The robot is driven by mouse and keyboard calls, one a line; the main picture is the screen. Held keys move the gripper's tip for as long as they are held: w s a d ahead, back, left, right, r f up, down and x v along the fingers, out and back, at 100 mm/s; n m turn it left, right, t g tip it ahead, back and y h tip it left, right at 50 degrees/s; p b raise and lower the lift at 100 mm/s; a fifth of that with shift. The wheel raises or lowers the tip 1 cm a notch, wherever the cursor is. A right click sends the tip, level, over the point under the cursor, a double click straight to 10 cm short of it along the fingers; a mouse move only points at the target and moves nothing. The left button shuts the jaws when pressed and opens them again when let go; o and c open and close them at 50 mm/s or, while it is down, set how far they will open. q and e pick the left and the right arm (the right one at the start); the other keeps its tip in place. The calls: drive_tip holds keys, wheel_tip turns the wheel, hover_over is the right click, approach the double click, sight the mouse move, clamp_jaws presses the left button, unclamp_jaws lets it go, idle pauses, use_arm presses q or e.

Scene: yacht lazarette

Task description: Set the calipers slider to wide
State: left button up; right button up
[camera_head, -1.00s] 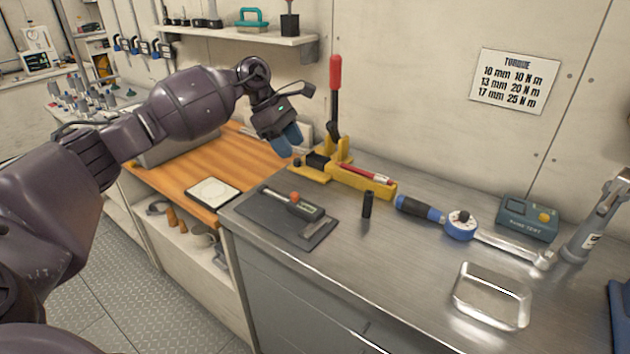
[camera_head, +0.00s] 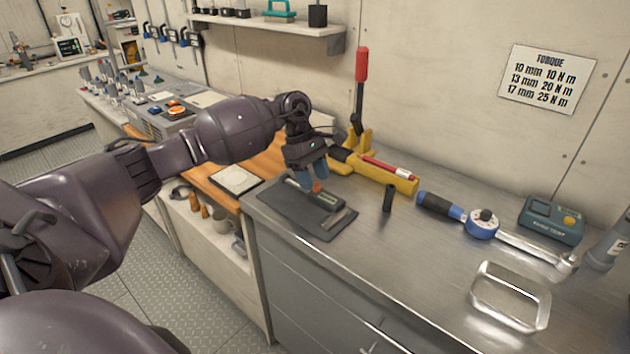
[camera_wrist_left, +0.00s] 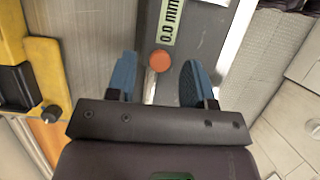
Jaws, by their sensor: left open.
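The calipers (camera_head: 329,201) lie on a dark mat (camera_head: 300,217) on the steel bench, with a grey slider body and an orange knob (camera_head: 317,186). In the left wrist view the orange knob (camera_wrist_left: 160,61) sits between the fingertips, and the display (camera_wrist_left: 171,22) on the slider reads 0.0 mm. My left gripper (camera_head: 313,180) is open, with blue fingers pointing down over the calipers. In the left wrist view the fingers (camera_wrist_left: 158,80) stand apart on either side of the knob, with gaps visible. The fingers hide part of the calipers in the head view. My right gripper is not in view.
A yellow tool with a red lever (camera_head: 361,70) stands just behind the mat. A small black cylinder (camera_head: 388,198), a torque wrench (camera_head: 482,223), a tester box (camera_head: 551,221) and a metal tray (camera_head: 510,297) are to the right. Bare steel lies in front.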

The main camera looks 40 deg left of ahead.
use_arm(q)
drive_tip(key=shift+x, duration=0.75)
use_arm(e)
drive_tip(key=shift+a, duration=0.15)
use_arm(q)
drive_tip(key=shift+c, duration=0.2)
clamp_jaws()
drive_tip(key=shift+a, duration=0.4)
drive_tip(key=a+b, duration=0.2)
drive_tip(key=a, duration=0.1)
drive_tip(key=shift+w+a+f, duration=0.15)
drive_tip(key=shift+w+f, duration=0.05)
drive_tip(key=shift+a+r, duration=0.1)
drive_tip(key=shift+a, duration=0.05)
drive_tip(key=shift+r, duration=0.15)
drive_tip(key=shift+o, duration=0.2)
unclamp_jaws()
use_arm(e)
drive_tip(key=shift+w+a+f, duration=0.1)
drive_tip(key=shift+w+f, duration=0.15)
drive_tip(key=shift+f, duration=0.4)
